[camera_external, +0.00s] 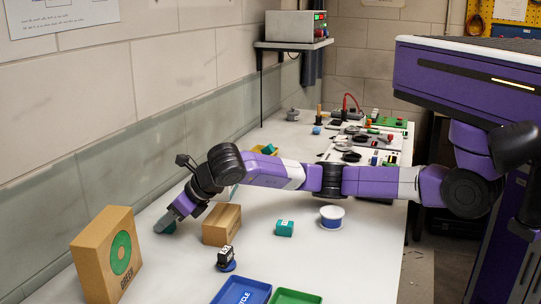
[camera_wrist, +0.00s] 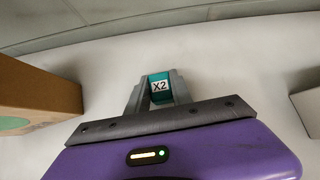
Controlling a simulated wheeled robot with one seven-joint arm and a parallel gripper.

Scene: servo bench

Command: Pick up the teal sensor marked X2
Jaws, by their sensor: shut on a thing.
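The teal sensor marked X2 (camera_wrist: 159,87) sits between the two fingers of my gripper (camera_wrist: 158,95) in the wrist view, its white label facing the camera. My gripper is shut on it. In the external view my gripper (camera_external: 170,217) points down at the left of the white bench, near the wall. A bit of the teal sensor (camera_external: 168,228) shows at the fingertips, mostly hidden by them. It is at or very near the bench top; I cannot tell whether it touches.
A box with a green circle (camera_external: 92,262) stands left of my gripper, and a plain cardboard box (camera_external: 221,225) right of it. Blue (camera_external: 266,285) and green (camera_external: 318,298) trays lie in front.

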